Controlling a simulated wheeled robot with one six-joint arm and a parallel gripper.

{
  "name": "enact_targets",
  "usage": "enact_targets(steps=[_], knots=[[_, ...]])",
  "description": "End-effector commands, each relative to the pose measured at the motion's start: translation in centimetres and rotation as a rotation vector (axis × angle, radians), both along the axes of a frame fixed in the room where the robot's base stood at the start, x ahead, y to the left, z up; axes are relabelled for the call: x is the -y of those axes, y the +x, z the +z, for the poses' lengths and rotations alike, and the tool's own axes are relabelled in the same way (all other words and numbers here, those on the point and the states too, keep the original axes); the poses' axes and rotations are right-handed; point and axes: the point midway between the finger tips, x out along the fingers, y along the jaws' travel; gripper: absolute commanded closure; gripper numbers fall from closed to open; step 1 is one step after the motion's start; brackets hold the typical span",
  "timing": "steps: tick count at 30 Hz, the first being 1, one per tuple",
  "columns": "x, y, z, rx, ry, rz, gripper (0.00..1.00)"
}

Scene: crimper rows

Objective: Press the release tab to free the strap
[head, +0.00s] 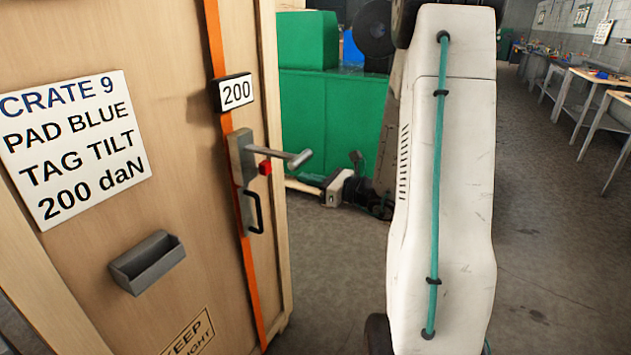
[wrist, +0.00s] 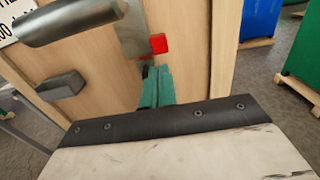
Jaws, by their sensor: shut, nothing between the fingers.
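The red release tab (head: 265,168) sticks out from the grey metal buckle (head: 242,165) on the crate's front, and shows in the wrist view (wrist: 158,43). The orange strap (head: 218,60) runs down the crate past the buckle. A grey lever (head: 298,158) juts out above the tab; its rounded end fills the upper left of the wrist view (wrist: 70,20). A black loop handle (head: 255,212) sits below. My gripper's teal fingers (wrist: 157,86) are shut and empty, below the tab in the wrist view, apart from it in the picture. Exact depth to the tab cannot be told.
A green block (head: 325,120) stands behind. Workbenches (head: 590,85) line the right wall. The floor at right is clear.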

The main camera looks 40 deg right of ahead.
Motion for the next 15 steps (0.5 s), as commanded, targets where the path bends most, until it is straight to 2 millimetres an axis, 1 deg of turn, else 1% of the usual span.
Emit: enact_targets(steps=[1,6,10,15], knots=[[-0.6,1.2,0.0,-0.001,-0.001,0.006,1.0],[-1.8,4.5,0.0,-0.001,-0.001,0.005,1.0],[-2.5,6.6,0.0,0.0,-0.001,0.004,1.0],[-3.0,8.2,0.0,-0.001,0.0,0.002,1.0]])
